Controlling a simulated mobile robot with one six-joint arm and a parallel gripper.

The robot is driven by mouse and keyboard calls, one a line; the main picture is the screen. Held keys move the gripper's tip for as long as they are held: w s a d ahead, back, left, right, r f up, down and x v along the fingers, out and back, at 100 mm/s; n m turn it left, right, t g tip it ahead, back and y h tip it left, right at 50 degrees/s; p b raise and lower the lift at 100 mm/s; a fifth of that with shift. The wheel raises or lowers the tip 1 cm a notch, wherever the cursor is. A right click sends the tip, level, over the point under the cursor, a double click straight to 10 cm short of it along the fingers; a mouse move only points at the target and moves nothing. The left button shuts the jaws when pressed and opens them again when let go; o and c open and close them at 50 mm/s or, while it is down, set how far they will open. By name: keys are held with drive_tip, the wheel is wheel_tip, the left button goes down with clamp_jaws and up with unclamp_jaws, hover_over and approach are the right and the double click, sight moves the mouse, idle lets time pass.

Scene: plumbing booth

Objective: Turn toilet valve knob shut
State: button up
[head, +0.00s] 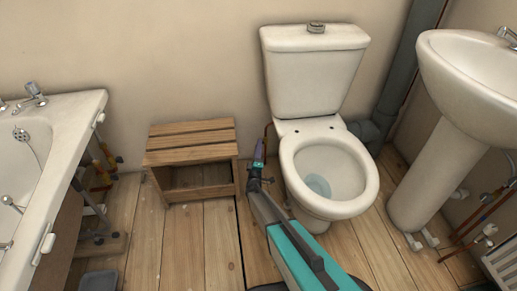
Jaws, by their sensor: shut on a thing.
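A thin copper supply pipe (267,131) runs down at the left of the cistern. My gripper (260,147) reaches in from the lower right to the foot of this pipe, just left of the bowl. It is small in this view and shut on the toilet valve knob. The knob itself is hidden by the gripper, so I cannot tell its angle.
A wooden step stool (191,145) stands close to the left of my gripper. The bathtub (45,145) is at far left, the pedestal sink (466,85) at right with pipes beside it. Bare floorboards (200,240) lie in front of the stool.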

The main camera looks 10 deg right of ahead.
drive_tip(key=m+h+b, duration=0.1)
drive_tip(key=m+t+h+b, duration=0.1)
drive_tip(key=m+b, duration=0.1)
drive_tip(key=m+t+h+b, duration=0.1)
drive_tip(key=m, duration=0.1)
drive_tip(key=shift+w+a+f+h+b, duration=0.1)
drive_tip(key=shift+w+f+h+b, duration=0.1)
drive_tip(key=shift+f+h+b, duration=0.15)
drive_tip(key=shift+r, duration=0.1)
drive_tip(key=o, duration=1.1)
drive_tip(key=shift+r, duration=0.1)
